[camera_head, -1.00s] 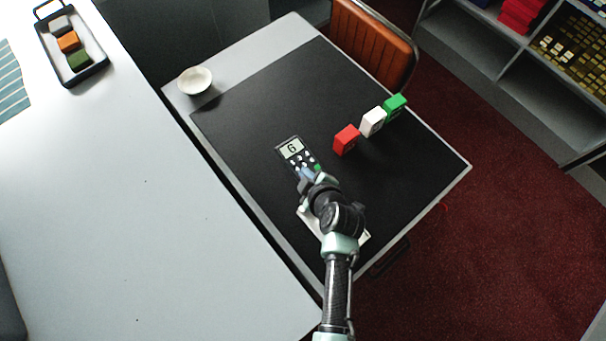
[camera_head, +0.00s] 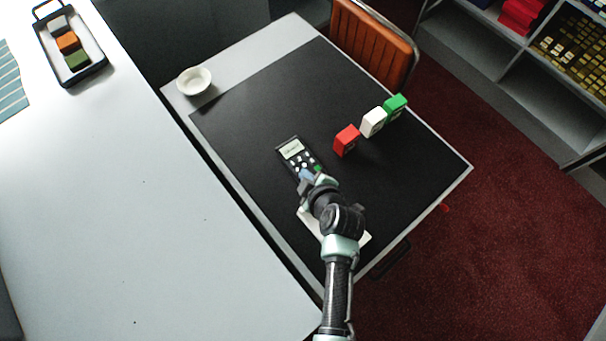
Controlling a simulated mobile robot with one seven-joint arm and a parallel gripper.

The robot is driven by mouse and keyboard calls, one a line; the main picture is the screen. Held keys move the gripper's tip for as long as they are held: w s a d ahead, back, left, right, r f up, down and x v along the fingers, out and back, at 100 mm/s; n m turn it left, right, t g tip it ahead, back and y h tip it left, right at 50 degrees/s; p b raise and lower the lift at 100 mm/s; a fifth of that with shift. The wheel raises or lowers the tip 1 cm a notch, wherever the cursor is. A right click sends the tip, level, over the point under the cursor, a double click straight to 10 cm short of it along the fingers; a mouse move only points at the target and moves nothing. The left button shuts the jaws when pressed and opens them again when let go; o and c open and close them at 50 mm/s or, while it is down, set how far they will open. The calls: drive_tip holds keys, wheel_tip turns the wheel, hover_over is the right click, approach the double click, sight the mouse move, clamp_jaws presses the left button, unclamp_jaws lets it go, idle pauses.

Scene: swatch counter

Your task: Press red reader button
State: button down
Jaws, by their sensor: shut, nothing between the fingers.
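The reader (camera_head: 293,149) is a small dark device with a pale display and several light buttons, lying on the black mat. A green button (camera_head: 318,168) shows at its right edge. No red button shows; the reader's lower end is hidden behind my gripper. My gripper (camera_head: 306,175) is shut and empty, with its fingertips over the lower part of the reader. I cannot tell whether the tips touch it. The display shows no large digit; any small marks on it are too small to read.
Red (camera_head: 346,141), white (camera_head: 373,122) and green (camera_head: 395,106) blocks stand right of the reader. A white bowl (camera_head: 194,81) sits at the table's far left corner. A white sheet (camera_head: 309,222) lies partly under my arm. An orange chair (camera_head: 372,45) stands behind the table.

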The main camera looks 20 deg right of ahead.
idle(0.4)
drive_tip(key=shift+r+p, duration=0.6)
drive_tip(key=shift+r, duration=0.1)
drive_tip(key=shift+r+p, duration=1.95)
drive_tip(key=shift+r, duration=0.55)
drive_tip(key=shift+r, duration=0.1)
